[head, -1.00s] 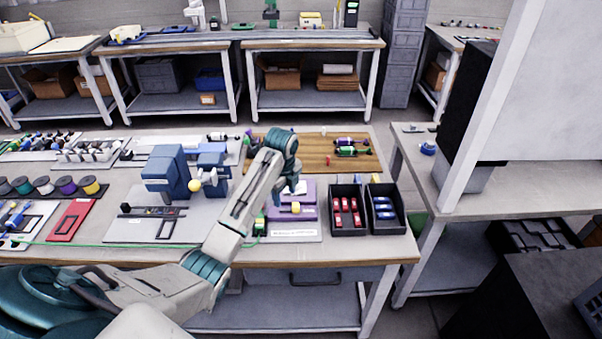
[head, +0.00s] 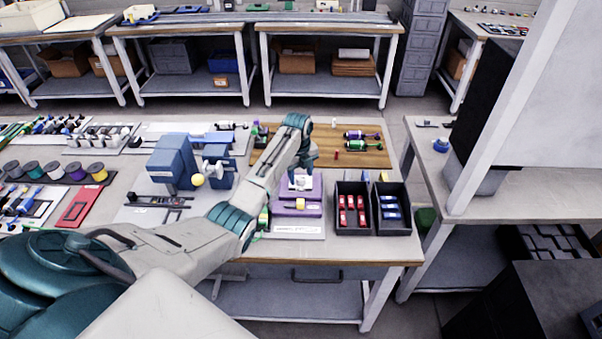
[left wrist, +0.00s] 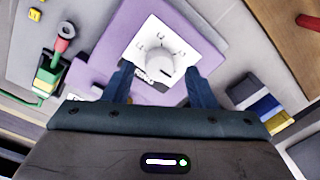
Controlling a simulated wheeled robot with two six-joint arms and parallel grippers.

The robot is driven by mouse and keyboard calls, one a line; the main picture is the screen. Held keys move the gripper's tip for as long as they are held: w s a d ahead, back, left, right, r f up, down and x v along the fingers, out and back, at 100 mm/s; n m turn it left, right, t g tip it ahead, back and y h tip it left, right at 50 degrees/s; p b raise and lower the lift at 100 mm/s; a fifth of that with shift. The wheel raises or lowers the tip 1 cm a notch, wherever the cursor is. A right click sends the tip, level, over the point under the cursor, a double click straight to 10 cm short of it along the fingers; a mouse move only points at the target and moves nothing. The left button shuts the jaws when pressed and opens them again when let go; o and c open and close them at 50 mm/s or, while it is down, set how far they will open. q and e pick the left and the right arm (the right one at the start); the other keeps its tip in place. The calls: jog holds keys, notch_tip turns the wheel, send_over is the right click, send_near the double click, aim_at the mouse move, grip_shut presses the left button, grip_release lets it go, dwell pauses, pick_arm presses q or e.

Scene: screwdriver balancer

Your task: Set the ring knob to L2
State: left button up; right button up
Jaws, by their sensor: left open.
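A white round knob (left wrist: 152,63) sits on a white dial plate (left wrist: 165,35) with small marks around it, too small to read surely. The plate is on a purple unit (left wrist: 100,45), which also shows in the head view (head: 314,211) near the table's front. My left gripper (left wrist: 159,72) is open, its two blue fingers on either side of the knob in the left wrist view. I cannot tell whether they touch it. In the head view my left gripper (head: 302,170) hangs over the purple unit and partly hides the plate. My right gripper is not in view.
Black bins with red blocks (head: 352,228) and blue blocks (head: 390,228) stand just right of the purple unit. A blue machine (head: 172,162) with a yellow ball stands to the left. A wooden board (head: 365,158) with screwdrivers lies behind.

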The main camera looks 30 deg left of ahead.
pick_arm(q)
jog(key=shift+f, duration=0.5)
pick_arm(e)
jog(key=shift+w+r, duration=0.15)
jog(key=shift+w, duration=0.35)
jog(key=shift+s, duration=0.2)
pick_arm(q)
jog(key=c, duration=1)
jog(key=shift+o, duration=0.2)
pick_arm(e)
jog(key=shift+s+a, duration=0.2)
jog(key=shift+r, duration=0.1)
